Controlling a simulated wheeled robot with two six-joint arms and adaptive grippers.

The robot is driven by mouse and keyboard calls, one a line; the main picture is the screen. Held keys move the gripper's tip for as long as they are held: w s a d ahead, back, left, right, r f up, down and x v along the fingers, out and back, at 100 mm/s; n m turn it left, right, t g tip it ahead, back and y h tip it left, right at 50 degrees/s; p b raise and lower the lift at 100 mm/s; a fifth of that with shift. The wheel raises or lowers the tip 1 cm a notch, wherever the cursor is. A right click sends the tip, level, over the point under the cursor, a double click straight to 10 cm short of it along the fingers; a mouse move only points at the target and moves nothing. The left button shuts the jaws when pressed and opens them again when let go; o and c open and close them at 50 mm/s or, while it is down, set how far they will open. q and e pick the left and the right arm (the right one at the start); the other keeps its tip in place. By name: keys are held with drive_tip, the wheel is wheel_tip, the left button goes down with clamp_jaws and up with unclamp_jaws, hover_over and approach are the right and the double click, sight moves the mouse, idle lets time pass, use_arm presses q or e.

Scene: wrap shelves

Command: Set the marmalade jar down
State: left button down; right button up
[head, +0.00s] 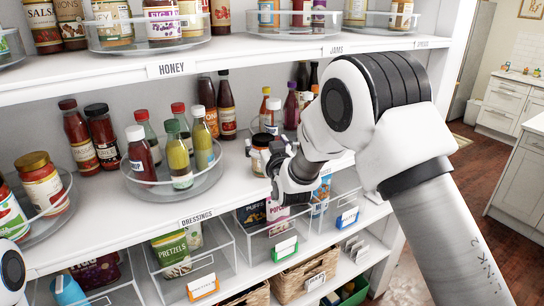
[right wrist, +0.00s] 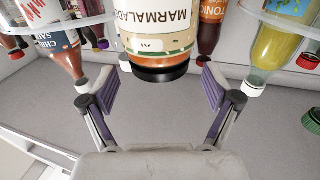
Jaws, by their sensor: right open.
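The marmalade jar (right wrist: 158,35) is upside down in the right wrist view, its dark lid towards my gripper. It stands between the spread fingertips of my right gripper (right wrist: 160,80), with a gap on each side. In the head view the jar (head: 259,158) appears upright on the middle shelf, partly hidden by my right gripper (head: 276,167). Its base seems to rest on the shelf. My right gripper is open. My left gripper is not in view; only a bit of my left arm shows at the lower left.
A turntable (head: 150,188) with several bottles stands left of the jar. Another turntable (head: 255,126) with bottles is behind it. The shelf edge carries a DRESSINGS label (head: 197,216). The HONEY shelf (head: 110,69) is above; clear bins (head: 232,252) with packets are below.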

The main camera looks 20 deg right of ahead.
drive_tip(key=s+b, duration=0.3)
drive_tip(key=s, duration=0.7)
drive_tip(key=s+f+g, duration=0.3)
drive_tip(key=s+f, duration=0.1)
drive_tip(key=f, duration=0.6)
drive_tip(key=s+f+g+y, duration=0.1)
drive_tip(key=s+f+g, duration=0.25)
drive_tip(key=f, duration=0.65)
drive_tip(key=s+f+g, duration=0.2)
drive_tip(key=s+f, duration=0.2)
drive_tip(key=f, duration=0.6)
drive_tip(key=s+f+g, duration=0.5)
drive_tip(key=s+f, duration=0.3)
drive_tip(key=s, duration=0.6)
drive_tip(key=s+f+g, duration=0.4)
drive_tip(key=s+f, duration=0.4)
drive_tip(key=s, duration=0.5)
drive_tip(key=shift+s+d+n+g+y, duration=0.15)
drive_tip(key=shift+s+n+g+y, duration=0.15)
drive_tip(key=shift+s+g+y, duration=0.1)
wheel_tip(320, 180, down, 7)
drive_tip(key=b, duration=0.7)
drive_tip(key=shift+r, duration=0.2)
